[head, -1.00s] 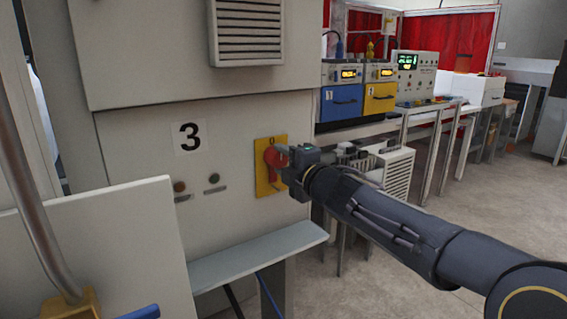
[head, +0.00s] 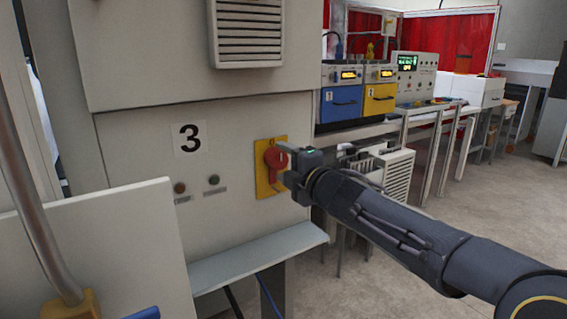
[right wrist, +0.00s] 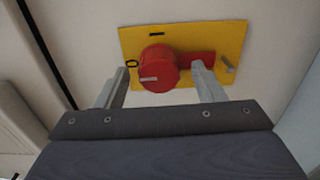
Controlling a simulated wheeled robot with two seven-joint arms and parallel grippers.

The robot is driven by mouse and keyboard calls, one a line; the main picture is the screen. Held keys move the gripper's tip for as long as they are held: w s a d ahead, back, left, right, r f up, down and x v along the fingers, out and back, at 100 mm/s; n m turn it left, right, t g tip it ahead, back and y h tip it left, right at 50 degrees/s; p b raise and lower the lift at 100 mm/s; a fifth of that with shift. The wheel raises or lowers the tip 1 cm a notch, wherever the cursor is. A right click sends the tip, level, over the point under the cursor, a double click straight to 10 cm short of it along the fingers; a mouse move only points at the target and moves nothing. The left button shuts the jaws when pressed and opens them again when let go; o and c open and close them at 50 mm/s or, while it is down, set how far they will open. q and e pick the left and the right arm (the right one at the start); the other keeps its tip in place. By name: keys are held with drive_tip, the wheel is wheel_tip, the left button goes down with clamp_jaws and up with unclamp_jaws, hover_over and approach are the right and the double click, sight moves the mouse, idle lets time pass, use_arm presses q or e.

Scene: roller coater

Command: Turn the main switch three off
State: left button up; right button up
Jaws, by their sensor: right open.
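The main switch is a red rotary knob (head: 276,157) on a yellow plate (head: 265,187), on the grey machine front marked 3. In the right wrist view the knob (right wrist: 159,69) has a white mark, and its red bar points right, away from the small O mark on the plate (right wrist: 232,40). My right gripper (head: 287,168) is in front of the plate's right side. In the right wrist view my right gripper's fingers (right wrist: 160,80) are spread, one on each side of the switch; contact cannot be told. My left gripper is out of view.
A grey ledge (head: 258,255) juts out below, and a pale panel (head: 95,255) stands at the lower left. A bench with blue and yellow units (head: 340,103) stands behind my right arm.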

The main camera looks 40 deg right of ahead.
drive_tip(key=s+p, duration=0.1)
drive_tip(key=s, duration=0.6)
drive_tip(key=shift+a, duration=0.4)
drive_tip(key=shift+p, duration=0.3)
drive_tip(key=s+a+f+m+g+y+p, duration=0.5)
drive_tip(key=s+a+f+m+g, duration=0.7)
drive_tip(key=s+a+f+m, duration=0.6)
drive_tip(key=a, duration=0.3)
drive_tip(key=shift+s+a+f+m+y, duration=0.15)
drive_tip(key=shift+m+y, duration=0.15)
drive_tip(key=shift+m, duration=0.1)
